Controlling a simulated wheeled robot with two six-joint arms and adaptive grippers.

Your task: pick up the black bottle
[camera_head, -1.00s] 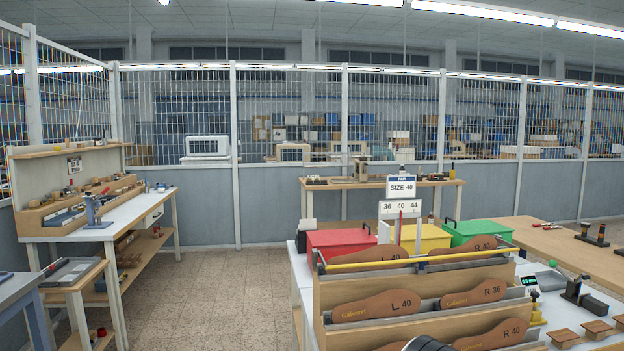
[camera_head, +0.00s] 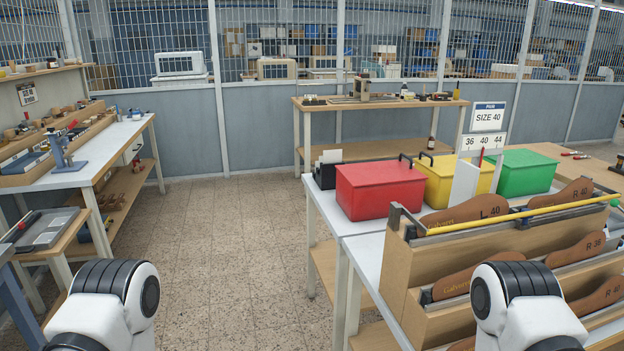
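No gripper shows. Only white and black links of my two arms are in view at the bottom left and bottom right, well short of the back bench.
Red (camera_head: 380,188), yellow (camera_head: 446,180) and green (camera_head: 527,172) boxes stand on a white table at right, behind a wooden rack (camera_head: 440,270) of insoles. A side bench (camera_head: 105,150) is at left. Open tiled floor (camera_head: 240,240) leads to the back bench.

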